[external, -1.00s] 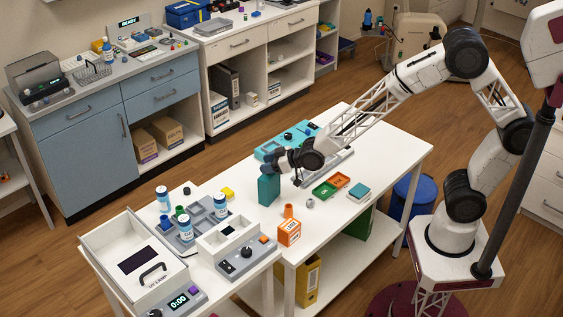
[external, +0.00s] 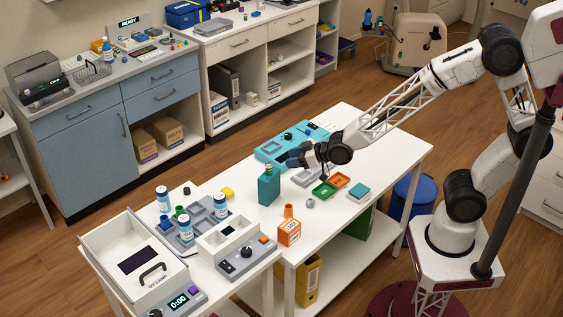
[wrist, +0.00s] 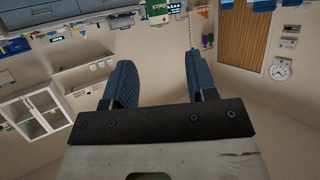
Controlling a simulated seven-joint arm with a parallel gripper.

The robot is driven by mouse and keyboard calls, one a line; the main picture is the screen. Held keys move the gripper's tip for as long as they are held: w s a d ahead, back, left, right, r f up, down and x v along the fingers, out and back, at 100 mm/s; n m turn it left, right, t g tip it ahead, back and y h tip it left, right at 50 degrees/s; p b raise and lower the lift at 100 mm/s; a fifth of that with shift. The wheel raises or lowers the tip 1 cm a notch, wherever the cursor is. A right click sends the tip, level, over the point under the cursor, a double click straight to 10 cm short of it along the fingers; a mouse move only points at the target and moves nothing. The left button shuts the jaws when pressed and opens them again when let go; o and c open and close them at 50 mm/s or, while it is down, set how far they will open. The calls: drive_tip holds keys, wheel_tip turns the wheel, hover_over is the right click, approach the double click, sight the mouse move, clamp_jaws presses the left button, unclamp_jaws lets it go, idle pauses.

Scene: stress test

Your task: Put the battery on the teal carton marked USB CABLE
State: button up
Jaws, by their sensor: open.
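A tall teal carton (external: 269,190) stands upright on the white table in the external view; its lettering is too small to read. A small dark thing (external: 268,170) shows on its top; it may be the battery, but I cannot tell for sure. My gripper (external: 296,159) is to the right of the carton's top and apart from it. In the wrist view my gripper (wrist: 160,88) has its two blue fingers wide apart with nothing between them.
The table's right end is clear.

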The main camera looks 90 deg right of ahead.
drive_tip(key=shift+s+r, duration=0.1)
drive_tip(key=shift+s, duration=0.05)
idle(0.6)
drive_tip(key=s+a+r+g, duration=0.3)
drive_tip(key=s+a+r, duration=0.1)
drive_tip(key=s, duration=0.7)
drive_tip(key=s+a+r+n+g+y, duration=0.1)
drive_tip(key=s+a+r+g, duration=0.2)
drive_tip(key=s, duration=0.8)
drive_tip(key=s+a+r+n+g+y, duration=0.1)
drive_tip(key=s+a+r+g, duration=0.3)
drive_tip(key=s, duration=0.7)
drive_tip(key=shift+a+r+g, duration=0.3)
drive_tip(key=shift+r+g, duration=0.1)
drive_tip(key=shift+r, duration=0.35)
